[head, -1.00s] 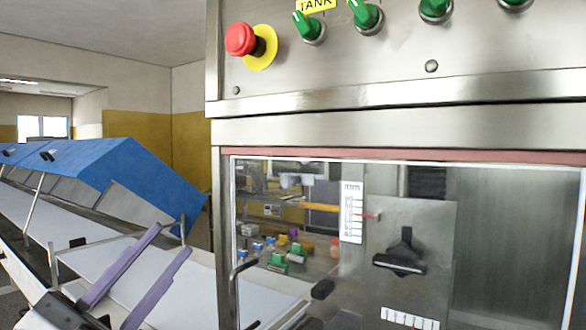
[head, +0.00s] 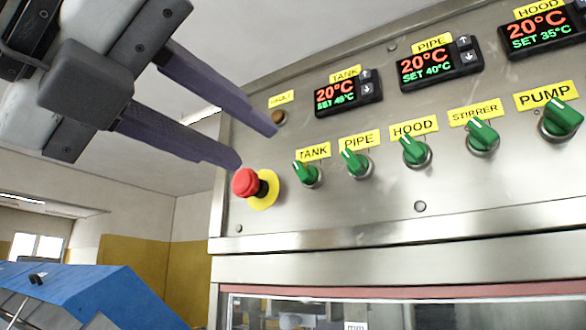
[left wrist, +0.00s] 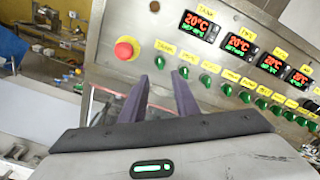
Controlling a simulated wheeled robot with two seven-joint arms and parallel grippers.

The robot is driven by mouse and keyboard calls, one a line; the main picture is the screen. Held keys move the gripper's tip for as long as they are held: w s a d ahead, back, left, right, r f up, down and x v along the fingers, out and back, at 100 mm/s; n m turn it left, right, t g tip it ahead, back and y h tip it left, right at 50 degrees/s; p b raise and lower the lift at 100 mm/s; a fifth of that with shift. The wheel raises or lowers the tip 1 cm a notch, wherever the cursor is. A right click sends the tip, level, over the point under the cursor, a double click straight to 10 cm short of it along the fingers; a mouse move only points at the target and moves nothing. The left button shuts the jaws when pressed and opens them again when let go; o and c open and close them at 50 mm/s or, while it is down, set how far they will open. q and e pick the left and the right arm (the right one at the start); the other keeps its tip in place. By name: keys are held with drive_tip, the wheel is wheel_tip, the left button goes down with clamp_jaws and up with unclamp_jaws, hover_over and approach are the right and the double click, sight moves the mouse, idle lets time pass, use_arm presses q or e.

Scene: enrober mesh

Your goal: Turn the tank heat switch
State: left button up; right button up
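The tank heat switch (head: 307,174) is a green rotary knob under a yellow TANK label on the steel panel (head: 400,195). It is the leftmost knob, just right of the red emergency button. My left gripper (head: 258,143) comes in from the upper left in the head view, its two purple fingers apart with nothing between them. Its tips show near the red button and fault lamp, up and left of the tank switch. In the left wrist view the gripper (left wrist: 168,75) is open before the panel, and a green knob (left wrist: 183,73) shows near the right finger. My right gripper is not in view.
A red emergency button (head: 246,183) on a yellow disc sits left of the tank switch. PIPE (head: 355,163), HOOD (head: 416,151), STIRRER and PUMP knobs line up to the right. Displays, including the tank one (head: 348,94), are above. A blue cover (head: 85,290) stands lower left.

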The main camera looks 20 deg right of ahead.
sight(299, 170)
use_arm(q)
drive_tip(key=p+x, duration=0.3)
drive_tip(key=x, duration=0.7)
clamp_jaws()
